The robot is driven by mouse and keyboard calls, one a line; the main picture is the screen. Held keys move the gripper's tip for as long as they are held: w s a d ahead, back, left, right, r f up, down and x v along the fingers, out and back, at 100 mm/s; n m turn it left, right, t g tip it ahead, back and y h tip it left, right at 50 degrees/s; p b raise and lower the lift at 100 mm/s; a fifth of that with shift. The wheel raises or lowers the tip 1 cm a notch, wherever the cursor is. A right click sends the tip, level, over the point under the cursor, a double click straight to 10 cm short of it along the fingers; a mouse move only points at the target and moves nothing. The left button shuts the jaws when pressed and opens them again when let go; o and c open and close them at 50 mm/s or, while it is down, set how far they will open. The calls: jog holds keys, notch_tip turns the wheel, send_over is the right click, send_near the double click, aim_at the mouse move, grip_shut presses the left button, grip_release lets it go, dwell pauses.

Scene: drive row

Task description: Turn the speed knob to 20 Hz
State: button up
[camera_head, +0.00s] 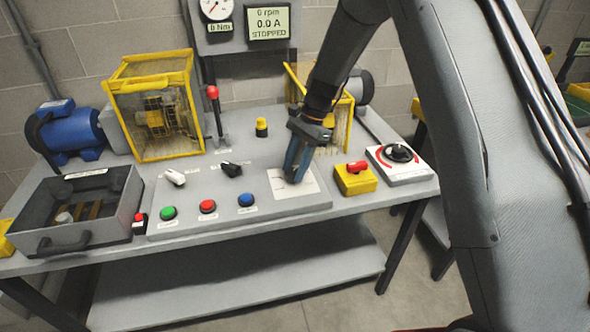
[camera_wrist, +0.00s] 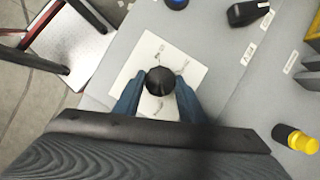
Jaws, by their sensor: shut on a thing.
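The speed knob (camera_wrist: 160,79) is round and black. It stands on a white scale plate (camera_wrist: 193,74) with small printed marks that are too blurred to read. My gripper (camera_wrist: 159,97) is shut on the knob, with a blue finger on each side of it. In the head view my gripper (camera_head: 296,170) points down onto the white plate (camera_head: 313,186) at the right of the grey panel, and its fingers hide the knob. The pointer on the knob cannot be made out. The display (camera_head: 268,23) reads 0 rpm, 0.0 A, STOPPED.
Left of my gripper are green (camera_head: 168,213), red (camera_head: 207,206) and blue (camera_head: 246,199) buttons, a white selector (camera_head: 175,177) and a black selector (camera_head: 231,169). A yellow box with a red switch (camera_head: 356,178) and a black rotary switch (camera_head: 398,153) stand close on the right.

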jog(key=n+h+b, duration=0.1)
jog(key=n, duration=0.1)
jog(key=n+g+b, duration=0.1)
jog(key=n, duration=0.2)
jog(key=shift+w+a+n+h, duration=0.15)
jog(key=shift+n+h, duration=0.15)
jog(key=shift+h, duration=0.1)
jog(key=n+h, duration=0.1)
jog(key=n, duration=0.1)
jog(key=n+h+b, duration=0.1)
jog(key=n, duration=0.2)
jog(key=shift+a+g, duration=0.2)
jog(key=shift+g, duration=0.2)
jog(key=n+h, duration=0.1)
jog(key=n, duration=0.2)
jog(key=n+h, duration=0.1)
jog(key=n, duration=0.1)
jog(key=shift+a+n+t, duration=0.15)
jog(key=shift+n+t, duration=0.15)
jog(key=shift+n, duration=0.1)
jog(key=shift+a+n+t+h, duration=0.1)
jog(key=shift+n+t+h, duration=0.25)
jog(key=shift+n, duration=0.75)
jog(key=shift+n+t+h, duration=0.25)
jog(key=shift+n+h, duration=0.1)
jog(key=shift+n, duration=0.75)
jog(key=o, duration=1.1)
jog(key=shift+c, duration=0.2)
jog(key=shift+r, duration=0.1)
